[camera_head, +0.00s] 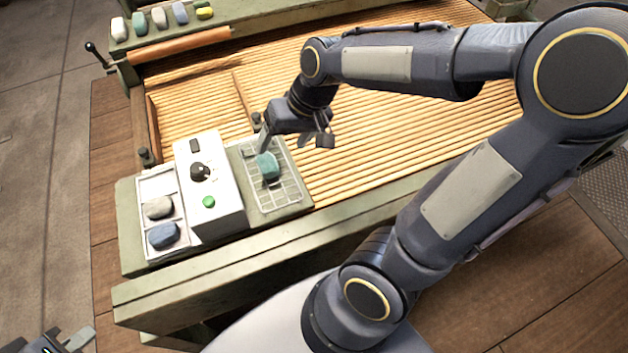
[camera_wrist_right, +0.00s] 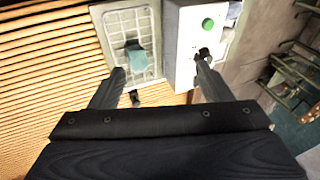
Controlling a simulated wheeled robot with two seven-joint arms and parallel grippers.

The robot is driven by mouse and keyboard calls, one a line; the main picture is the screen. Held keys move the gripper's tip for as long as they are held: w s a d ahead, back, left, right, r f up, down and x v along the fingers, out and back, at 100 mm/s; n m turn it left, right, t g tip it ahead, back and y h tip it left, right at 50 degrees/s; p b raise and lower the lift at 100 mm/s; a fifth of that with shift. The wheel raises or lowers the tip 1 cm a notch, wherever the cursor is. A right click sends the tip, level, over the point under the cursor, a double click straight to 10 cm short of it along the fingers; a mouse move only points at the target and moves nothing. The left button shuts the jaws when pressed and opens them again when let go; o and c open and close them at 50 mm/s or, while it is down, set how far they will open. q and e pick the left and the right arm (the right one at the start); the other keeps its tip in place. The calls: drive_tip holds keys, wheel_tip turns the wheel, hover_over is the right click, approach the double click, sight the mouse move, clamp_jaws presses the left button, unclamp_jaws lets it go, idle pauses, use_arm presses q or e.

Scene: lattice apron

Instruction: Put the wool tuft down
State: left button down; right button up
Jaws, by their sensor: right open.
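A teal wool tuft (camera_head: 267,166) lies on the wire-grid plate (camera_head: 289,190), right of the white control box. In the right wrist view the tuft (camera_wrist_right: 137,60) sits on the pale grid plate (camera_wrist_right: 113,35), beyond the fingertips and apart from them. My right gripper (camera_head: 292,139) is open and empty, just above and behind the tuft; its spread fingers (camera_wrist_right: 158,82) also show in the right wrist view. My left gripper (camera_head: 78,340) is only partly in view at the bottom left corner; its jaw state is unclear.
The white control box (camera_head: 218,194) has a black knob and a green button. Left of it, a white tray (camera_head: 157,186) holds a grey tuft (camera_head: 158,207) and a blue tuft (camera_head: 163,235). Several tufts stand on the back ledge. The slatted bed (camera_head: 380,135) is bare.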

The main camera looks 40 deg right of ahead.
drive_tip(key=s+a+r+t, duration=0.1)
drive_tip(key=s, duration=0.5)
drive_tip(key=s+a+r+n+t, duration=0.1)
drive_tip(key=s, duration=0.6)
drive_tip(key=shift+s+a+r+t, duration=0.3)
drive_tip(key=shift+a+r, duration=0.05)
